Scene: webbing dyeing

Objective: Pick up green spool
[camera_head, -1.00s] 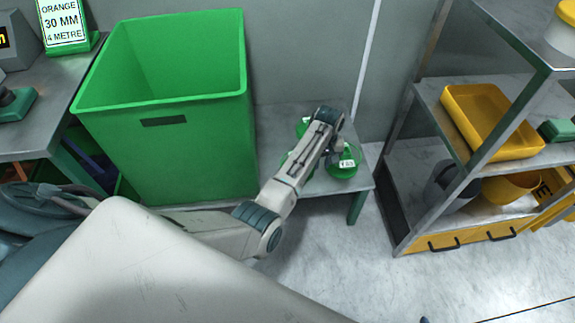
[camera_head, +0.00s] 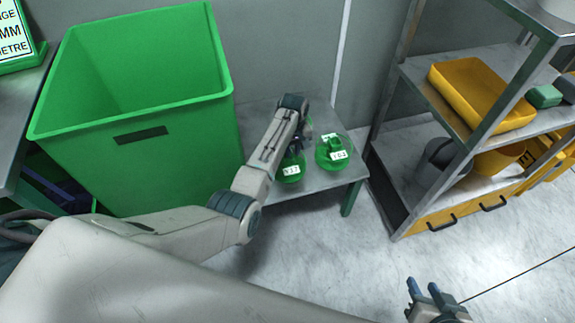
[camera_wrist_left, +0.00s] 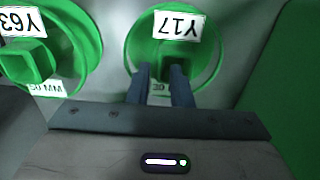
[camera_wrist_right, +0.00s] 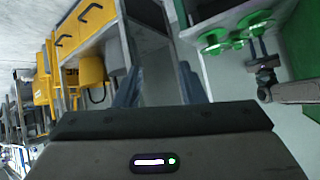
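Two green spools stand on a low grey table. One, labelled Y17, is under my left gripper (camera_head: 298,146); this spool (camera_head: 290,174) is partly hidden by the arm, and in the left wrist view it (camera_wrist_left: 196,62) lies at the fingertips. The left fingers (camera_wrist_left: 160,72) are close together, one on each side of its middle, and look closed on its knob. The other spool (camera_head: 334,158), labelled Y63 in the left wrist view (camera_wrist_left: 85,50), stands beside it with its knob free. My right gripper (camera_head: 424,290) is open and empty over the floor, away from the table.
A large green bin (camera_head: 180,165) stands left of the spools, close to my left arm. A metal shelf (camera_head: 400,160) with a yellow tray (camera_head: 450,82) and yellow drawers (camera_head: 470,212) stands at right. The floor (camera_head: 330,260) in front is clear.

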